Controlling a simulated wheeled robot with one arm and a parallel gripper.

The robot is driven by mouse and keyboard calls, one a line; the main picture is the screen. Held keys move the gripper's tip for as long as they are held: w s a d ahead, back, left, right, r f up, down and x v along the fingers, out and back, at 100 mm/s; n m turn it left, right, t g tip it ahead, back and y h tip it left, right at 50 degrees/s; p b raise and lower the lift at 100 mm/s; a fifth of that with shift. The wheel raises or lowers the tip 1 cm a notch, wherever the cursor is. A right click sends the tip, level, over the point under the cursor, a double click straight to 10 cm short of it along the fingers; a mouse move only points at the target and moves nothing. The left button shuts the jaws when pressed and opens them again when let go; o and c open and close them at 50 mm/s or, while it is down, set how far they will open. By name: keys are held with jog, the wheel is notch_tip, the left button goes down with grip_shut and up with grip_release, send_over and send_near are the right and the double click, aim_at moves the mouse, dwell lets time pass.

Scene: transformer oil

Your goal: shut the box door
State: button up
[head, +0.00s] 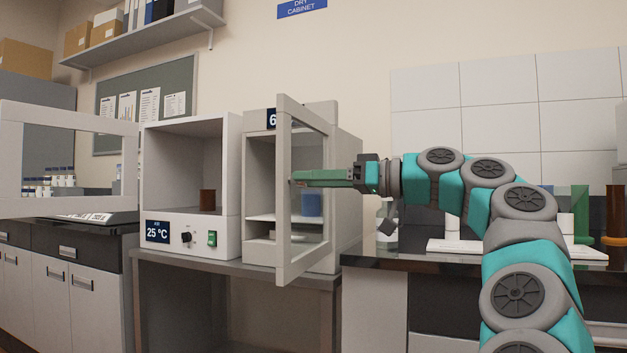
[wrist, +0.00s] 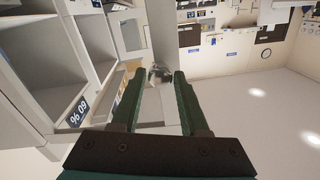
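The right box (head: 352,150), marked "60 %" in the wrist view, is pale grey, and its framed glass door (head: 284,240) stands open, swung out towards me. A second, left box (head: 232,228), marked "25 °C", also has its framed door (head: 130,165) open, swung out to the left. My gripper (head: 293,178) lies across the outer side of the right box's door, tips level with its near edge. In the wrist view my gripper's (wrist: 160,76) two green fingers are apart. A pale frame bar shows between them; I cannot tell whether they touch it.
A blue block (head: 311,205) sits inside the right box, and a brown cup (head: 207,200) inside the left box. Both boxes stand on a grey table (head: 250,271). A dark bench (head: 400,262) with lab ware is at the right. A shelf (head: 150,38) hangs above left.

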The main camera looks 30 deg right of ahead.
grip_shut()
dwell(1.0)
